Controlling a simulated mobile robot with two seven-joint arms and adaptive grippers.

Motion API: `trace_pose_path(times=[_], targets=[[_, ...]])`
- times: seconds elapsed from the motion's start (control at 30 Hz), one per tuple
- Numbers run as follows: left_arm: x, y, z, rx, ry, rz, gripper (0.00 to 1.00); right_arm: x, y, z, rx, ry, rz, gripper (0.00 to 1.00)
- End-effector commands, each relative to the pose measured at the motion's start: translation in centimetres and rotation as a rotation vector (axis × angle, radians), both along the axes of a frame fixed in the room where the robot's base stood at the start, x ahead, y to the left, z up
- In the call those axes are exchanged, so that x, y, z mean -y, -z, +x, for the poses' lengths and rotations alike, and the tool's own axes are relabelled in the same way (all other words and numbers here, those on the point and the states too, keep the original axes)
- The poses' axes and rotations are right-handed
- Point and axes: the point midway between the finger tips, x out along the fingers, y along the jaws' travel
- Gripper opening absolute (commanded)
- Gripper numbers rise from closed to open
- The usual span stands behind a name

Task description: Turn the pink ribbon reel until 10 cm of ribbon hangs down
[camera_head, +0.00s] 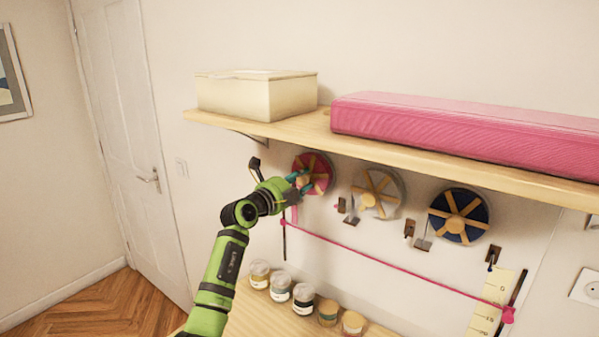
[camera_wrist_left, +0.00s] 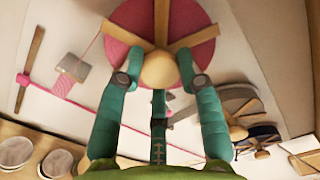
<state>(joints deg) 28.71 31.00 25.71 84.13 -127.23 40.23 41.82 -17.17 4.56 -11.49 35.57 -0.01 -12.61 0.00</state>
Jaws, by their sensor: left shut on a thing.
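The pink ribbon reel (camera_head: 322,168) is on the wall under the shelf, at the left end of a row of reels. It fills the top of the left wrist view (camera_wrist_left: 190,22), with wooden spokes and a round wooden knob (camera_wrist_left: 160,70). My left gripper (camera_head: 300,181) is at the reel's front; in the wrist view its teal fingers are shut on the knob from both sides. A short pink ribbon end (camera_head: 294,214) hangs below the reel's left side, partly behind the gripper. In the wrist view the ribbon (camera_wrist_left: 64,87) shows at a grey metal piece. My right gripper is out of view.
A grey reel (camera_head: 384,194) and a navy reel (camera_head: 460,214) hang to the right. A pink cord (camera_head: 390,265) runs down to a pink marker (camera_head: 508,315) by a scale strip (camera_head: 488,308). The shelf (camera_head: 400,160) overhangs; several jars (camera_head: 303,298) stand below.

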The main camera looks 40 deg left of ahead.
Motion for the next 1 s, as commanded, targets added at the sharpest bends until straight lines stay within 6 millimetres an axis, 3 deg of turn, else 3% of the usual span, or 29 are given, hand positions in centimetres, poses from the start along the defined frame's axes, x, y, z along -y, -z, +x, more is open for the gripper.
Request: trace_pose_path(times=[0.4,1.0], targets=[[0.00,0.06,0.02,0.031,0.000,-0.269,0.04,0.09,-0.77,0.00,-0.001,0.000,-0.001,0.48],[0.00,0.13,0.01,0.036,0.000,-0.343,0.03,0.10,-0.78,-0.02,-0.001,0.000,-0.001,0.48]])
